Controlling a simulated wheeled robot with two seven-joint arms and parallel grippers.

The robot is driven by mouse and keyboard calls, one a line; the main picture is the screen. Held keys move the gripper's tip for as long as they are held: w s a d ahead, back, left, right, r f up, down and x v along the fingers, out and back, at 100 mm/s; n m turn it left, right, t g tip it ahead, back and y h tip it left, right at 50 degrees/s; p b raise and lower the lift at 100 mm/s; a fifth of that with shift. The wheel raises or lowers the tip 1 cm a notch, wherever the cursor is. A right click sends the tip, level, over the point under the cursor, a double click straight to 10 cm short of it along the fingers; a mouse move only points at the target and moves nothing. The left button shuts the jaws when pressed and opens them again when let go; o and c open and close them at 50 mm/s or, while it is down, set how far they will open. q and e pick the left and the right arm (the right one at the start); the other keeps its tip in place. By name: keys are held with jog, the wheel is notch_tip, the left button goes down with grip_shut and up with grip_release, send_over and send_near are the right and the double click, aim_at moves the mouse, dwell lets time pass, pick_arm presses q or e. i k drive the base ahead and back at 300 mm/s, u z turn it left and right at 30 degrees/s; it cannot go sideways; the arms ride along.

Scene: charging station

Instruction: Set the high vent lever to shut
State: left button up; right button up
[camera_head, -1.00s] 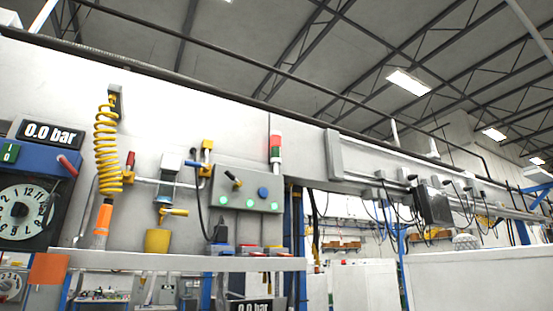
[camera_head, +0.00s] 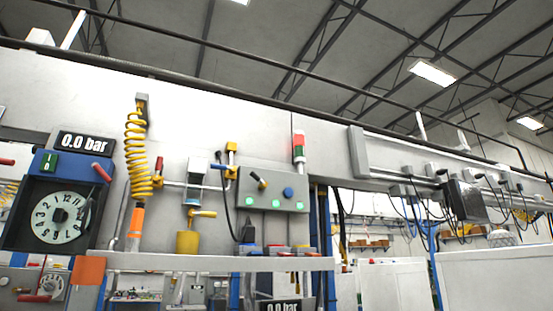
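Neither of my grippers shows in the head view. I cannot tell for sure which handle is the high vent lever. On the pale wall panel, a small red handle (camera_head: 159,164) stands upright on a grey pipe, right of the coiled yellow hose (camera_head: 137,155). A yellow lever (camera_head: 203,213) points right above a yellow cup (camera_head: 187,243). A yellow fitting with a blue handle (camera_head: 231,160) sits higher, beside the grey control box. A red lever (camera_head: 101,172) is tilted on the blue gauge unit (camera_head: 62,200).
A pale shelf rail (camera_head: 200,262) runs below the fittings. A display (camera_head: 86,144) reads 0.0 bar.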

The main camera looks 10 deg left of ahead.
aim_at(159, 164)
jog(key=z, duration=0.75)
jog(key=i, duration=0.65)
jog(key=u, duration=1.2)
